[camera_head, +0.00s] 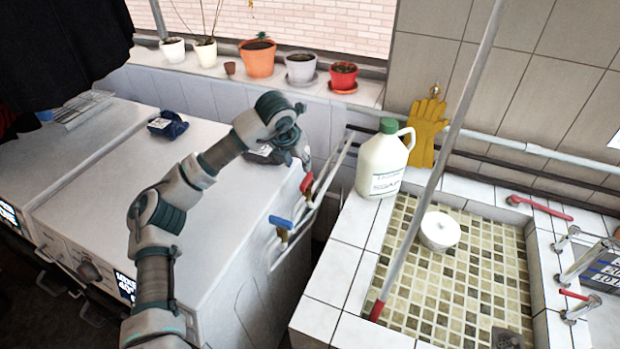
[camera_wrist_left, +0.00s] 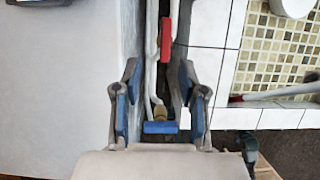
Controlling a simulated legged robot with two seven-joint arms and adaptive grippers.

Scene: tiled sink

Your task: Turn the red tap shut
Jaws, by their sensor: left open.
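The red tap (camera_head: 306,182) is on a pipe beside the white machine, and its red handle (camera_wrist_left: 166,38) lies lengthwise in the left wrist view. The blue tap (camera_head: 281,222) is nearer to me, with its handle (camera_wrist_left: 160,127) lying crosswise. My left gripper (camera_head: 301,152) is above the pipes at the machine's far right corner. In the left wrist view my left gripper (camera_wrist_left: 159,78) is open and empty, its blue-padded fingers spread either side of the pipes. The red handle appears beyond the fingertips. The height gap is hard to judge. My right gripper is not in view.
The white machine (camera_head: 100,210) is at left, with a tiled sink (camera_head: 465,270) at right. A soap jug (camera_head: 383,165) stands on its rim, and a white bowl (camera_head: 439,231) sits inside. A long pole (camera_head: 440,165) leans across the sink. Potted plants (camera_head: 257,58) line the sill.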

